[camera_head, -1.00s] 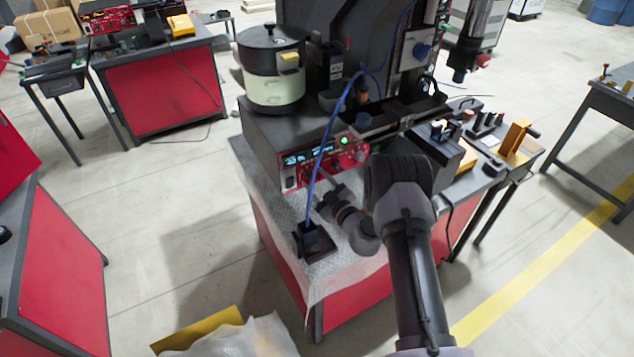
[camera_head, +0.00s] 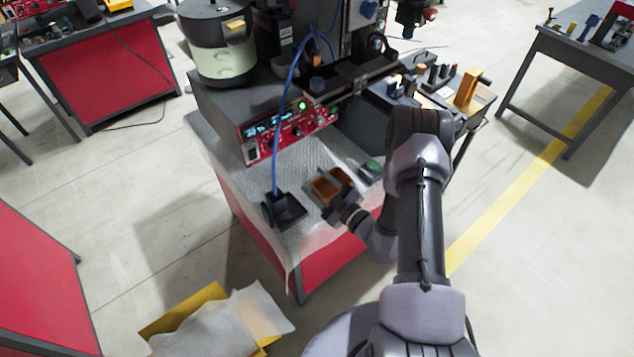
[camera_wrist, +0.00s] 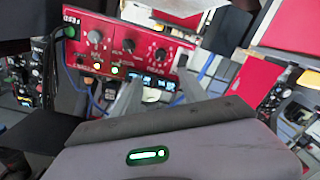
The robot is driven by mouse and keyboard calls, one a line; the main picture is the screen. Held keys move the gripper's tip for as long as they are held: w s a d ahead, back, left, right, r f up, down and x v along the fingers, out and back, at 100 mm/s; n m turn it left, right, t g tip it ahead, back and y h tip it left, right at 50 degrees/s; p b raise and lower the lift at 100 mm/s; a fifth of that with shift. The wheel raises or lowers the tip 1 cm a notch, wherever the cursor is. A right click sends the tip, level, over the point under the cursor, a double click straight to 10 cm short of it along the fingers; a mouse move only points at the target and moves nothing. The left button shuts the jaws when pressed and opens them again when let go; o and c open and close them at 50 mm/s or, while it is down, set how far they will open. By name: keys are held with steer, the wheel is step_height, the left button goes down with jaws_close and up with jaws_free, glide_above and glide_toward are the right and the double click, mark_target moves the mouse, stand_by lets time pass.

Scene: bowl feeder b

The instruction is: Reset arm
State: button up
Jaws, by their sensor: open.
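My gripper (camera_head: 333,198) is at the end of my arm, low over the front of the bench, close to a small orange-brown tray (camera_head: 327,186). Its fingers also show in the wrist view (camera_wrist: 155,97), spread apart with nothing between them. They point toward the red control panel (camera_wrist: 120,45) with knobs and a lit blue display. The same panel (camera_head: 290,128) shows in the head view, with a green light at its top. I cannot tell whether the gripper touches the tray.
A dark square holder (camera_head: 285,211) with a blue cable stands left of the tray. A green button box (camera_head: 371,169) is to the right. A cream and black pot (camera_head: 217,48) stands on the machine. A yellow crate with wrap (camera_head: 215,315) is on the floor; open floor lies left.

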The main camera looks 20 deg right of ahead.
stand_by(0.3)
steer(key=a+r+n+g+y+b, duration=0.3)
steer(key=a+r+n+y, duration=0.3)
steer(key=a+r+n, duration=0.3)
steer(key=s+a+r+n+g+y+b, duration=0.15)
steer(key=s+a+r+n+g, duration=0.3)
steer(key=n, duration=0.45)
steer(key=s+a+r+n+g+y+b, duration=0.1)
steer(key=s+a+r+n+g+b, duration=0.15)
steer(key=s+a+n+g, duration=0.55)
steer(key=s+d+n+h+b, duration=0.2)
steer(key=s+n+h, duration=0.3)
steer(key=s+n, duration=0.7)
steer(key=s+d+n+t+h+b, duration=0.2)
steer(key=d+n+h, duration=0.5)
steer(key=n, duration=1.2)
steer(key=shift+s+d+r+n+t+b, duration=0.2)
steer(key=shift+d+r+n+t+b, duration=0.25)
steer(key=shift+d+t+b, duration=0.65)
